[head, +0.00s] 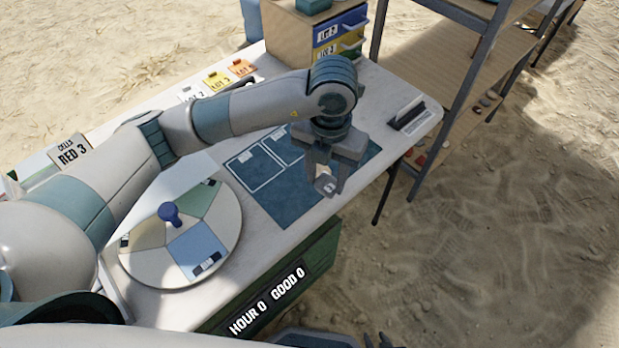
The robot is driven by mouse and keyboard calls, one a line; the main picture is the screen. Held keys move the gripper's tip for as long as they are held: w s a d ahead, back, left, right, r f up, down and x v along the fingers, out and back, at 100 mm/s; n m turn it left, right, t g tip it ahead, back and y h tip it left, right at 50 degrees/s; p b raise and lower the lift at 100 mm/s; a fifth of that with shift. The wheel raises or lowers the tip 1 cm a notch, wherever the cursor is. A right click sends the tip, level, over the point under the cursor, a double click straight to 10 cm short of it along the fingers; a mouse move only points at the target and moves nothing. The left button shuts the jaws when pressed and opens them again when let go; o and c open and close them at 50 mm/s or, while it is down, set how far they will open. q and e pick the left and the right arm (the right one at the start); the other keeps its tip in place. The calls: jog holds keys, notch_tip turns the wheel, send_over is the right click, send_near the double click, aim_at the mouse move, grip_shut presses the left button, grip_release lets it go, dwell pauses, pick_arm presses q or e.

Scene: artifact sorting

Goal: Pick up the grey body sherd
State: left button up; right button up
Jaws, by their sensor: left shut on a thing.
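My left gripper (326,182) hangs down over the right part of the blue mat (290,205). It is shut on a small grey piece (325,185), which looks like the grey body sherd and carries a small light mark. The piece sits between the fingertips, and the fingers hide part of it. I cannot tell its exact height above the mat. Part of my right gripper (378,341) shows dark at the bottom edge, away from the table, mostly cut off; its opening is unclear.
A round sectored turntable (222,222) with a blue knob (170,213) stands left of the mat. Lot cards (215,80), a drawer cabinet (290,35) and a RED 3 sign (72,153) line the back. A dark-topped holder (408,115) stands at the right end. Metal shelving (440,60) rises beyond.

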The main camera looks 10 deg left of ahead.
pick_arm(q)
jog(key=shift+d+r, duration=0.2)
jog(key=shift+d, duration=0.1)
dwell(0.4)
jog(key=a+m, duration=0.2)
jog(key=m, duration=0.1)
jog(key=shift+r, duration=0.2)
jog(key=s+a+r+m, duration=0.1)
jog(key=a+m, duration=0.6)
jog(key=m, duration=0.8)
jog(key=s+a+r+m, duration=0.1)
jog(key=a+r+m, duration=0.3)
jog(key=a+m, duration=0.4)
jog(key=m, duration=0.6)
jog(key=shift+s+m, duration=0.2)
jog(key=shift+m, duration=0.2)
jog(key=shift+a, duration=0.15)
